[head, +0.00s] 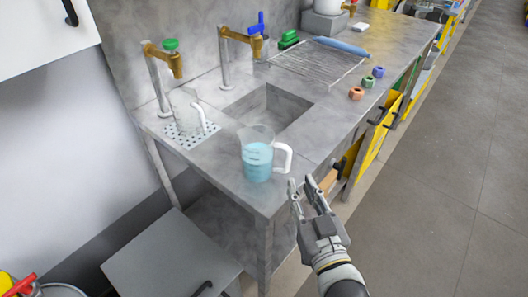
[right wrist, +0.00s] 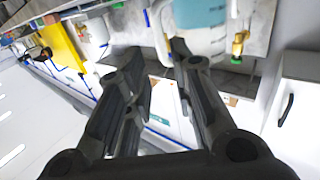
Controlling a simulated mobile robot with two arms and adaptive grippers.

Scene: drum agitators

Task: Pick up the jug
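A clear jug (head: 257,158) with light-blue liquid and a white handle on its right stands upright near the sink counter's front corner. It also shows at the top of the right wrist view (right wrist: 203,14). My right gripper (head: 302,182) is open and empty, just in front of and right of the handle; its fingers (right wrist: 153,52) are apart in the right wrist view. The handle appears just beyond the gap between the fingertips, with no clear contact. A second, empty-looking clear jug (head: 187,110) with a white handle stands on the perforated drain plate. My left gripper is out of view.
The grey counter (head: 228,180) has a sunken basin (head: 268,108) behind the jug. Two brass taps (head: 168,60) rise at the back. Several coloured nuts (head: 356,93) and a wire rack (head: 318,62) lie farther right. The floor (head: 440,190) at right is clear.

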